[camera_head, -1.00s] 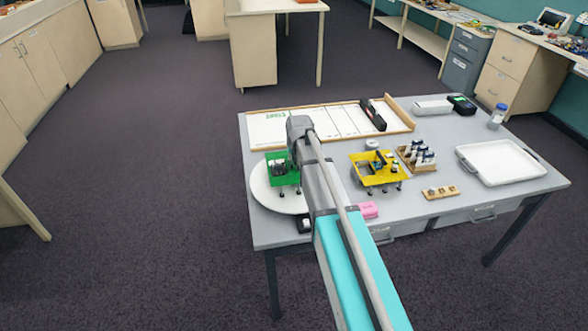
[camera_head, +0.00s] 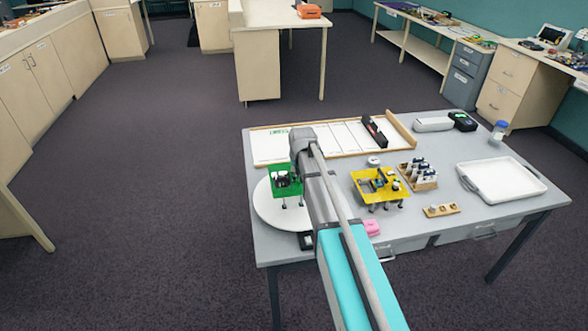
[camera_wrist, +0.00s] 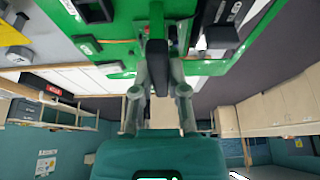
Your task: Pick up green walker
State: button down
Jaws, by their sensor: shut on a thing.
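The green walker (camera_head: 286,181), a green open-topped body on thin dark legs, is over the round white disc (camera_head: 268,212) at the table's left. It looks slightly raised, its legs just above the disc. My gripper (camera_wrist: 158,50) is shut on the walker's green edge in the wrist view, where the green body (camera_wrist: 120,35) fills the top of the picture with dark parts on it. In the head view my wrist and arm hide the fingers and the walker's right side.
A yellow walker (camera_head: 366,193) stands just right of my arm, with a rack of small bottles (camera_head: 418,182) beside it. A white tray (camera_head: 515,193) is at right, a framed whiteboard (camera_head: 270,147) behind.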

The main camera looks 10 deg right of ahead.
jog(key=s+d+r+p, duration=0.7)
jog(key=d+r+p, duration=0.2)
jog(key=d, duration=0.3)
jog(key=shift+s+r, duration=0.15)
jog(key=shift+r, duration=0.4)
jog(key=shift+a, duration=0.1)
